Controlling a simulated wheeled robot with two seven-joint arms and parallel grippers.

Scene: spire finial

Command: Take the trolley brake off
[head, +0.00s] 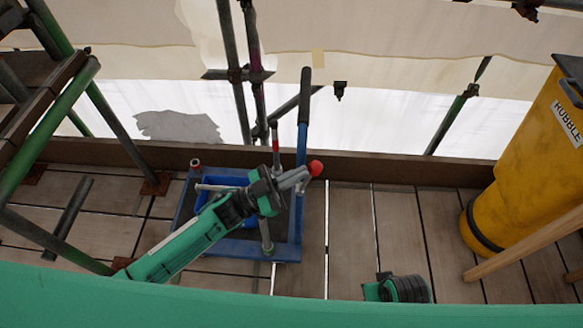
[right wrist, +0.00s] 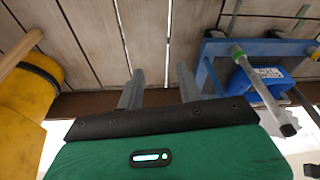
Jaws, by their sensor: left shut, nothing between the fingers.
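The trolley (head: 285,254) is a low blue frame with a dark deck on the planks, with an upright blue bar (head: 302,140) that has a dark grip on top. A red ball knob (head: 316,168), apparently the brake lever's, shows at its right side. My left gripper (head: 305,174) is shut and empty, its fingertips at the knob; I cannot tell whether they touch it. The lever below the knob is hidden. The trolley's blue frame (right wrist: 207,70) also shows in the right wrist view. My right gripper (right wrist: 160,82) is open and empty over the planks.
A blue bin (head: 210,186) sits on the trolley, partly behind my left arm. A yellow cylinder (head: 525,170) and a wooden bar (head: 530,245) stand at the right. Scaffold poles (head: 50,130) rise at the left. A toe board (head: 390,168) closes the back. Planks right of the trolley are clear.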

